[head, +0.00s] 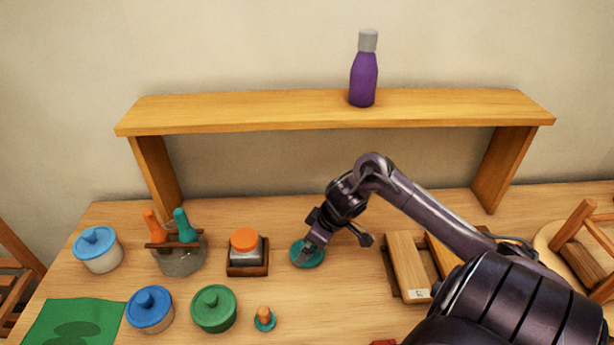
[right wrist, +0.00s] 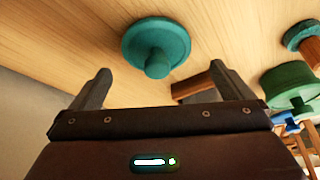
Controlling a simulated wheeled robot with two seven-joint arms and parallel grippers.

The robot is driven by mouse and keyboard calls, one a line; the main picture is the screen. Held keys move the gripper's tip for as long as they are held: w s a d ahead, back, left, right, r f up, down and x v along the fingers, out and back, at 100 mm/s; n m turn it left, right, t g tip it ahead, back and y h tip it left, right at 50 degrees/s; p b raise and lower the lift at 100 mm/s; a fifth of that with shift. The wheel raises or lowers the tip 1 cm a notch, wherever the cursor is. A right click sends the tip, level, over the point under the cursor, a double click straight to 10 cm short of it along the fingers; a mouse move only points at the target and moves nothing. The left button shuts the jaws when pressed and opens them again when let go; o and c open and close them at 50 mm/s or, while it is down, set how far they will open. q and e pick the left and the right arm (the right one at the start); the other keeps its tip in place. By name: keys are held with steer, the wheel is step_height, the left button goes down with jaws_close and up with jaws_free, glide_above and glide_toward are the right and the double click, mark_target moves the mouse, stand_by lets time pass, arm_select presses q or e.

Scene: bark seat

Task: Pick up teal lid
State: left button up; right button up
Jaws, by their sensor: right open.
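The teal lid (head: 299,256) is a flat round disc with a knob, lying on the table near the middle of the head view. In the right wrist view the teal lid (right wrist: 156,36) shows its knob pointing toward my gripper. My right gripper (head: 313,243) is just above the lid and covers part of it in the head view. In the right wrist view its two fingers (right wrist: 161,78) are apart, with the knob between their lines and nothing held. Whether the fingers touch the lid cannot be told. My left gripper is not in view.
An orange-lidded jar (head: 244,240) in a wooden holder stands close left of the lid. A green-lidded pot (head: 213,308), blue-lidded pots (head: 149,309) and a small orange-knobbed piece (head: 264,319) stand nearby. A wooden tray (head: 408,266) lies right. A shelf (head: 330,110) spans behind.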

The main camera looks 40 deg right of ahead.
steer(key=x, duration=0.4)
steer(key=shift+w+d+r, duration=0.1)
steer(key=shift+d, duration=0.1)
steer(key=shift+f, duration=0.2)
steer(key=c, duration=0.8)
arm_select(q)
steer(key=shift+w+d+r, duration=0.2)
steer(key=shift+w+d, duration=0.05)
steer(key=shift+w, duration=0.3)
arm_select(e)
steer(key=shift+c, duration=0.4)
steer(key=shift+r, duration=0.2)
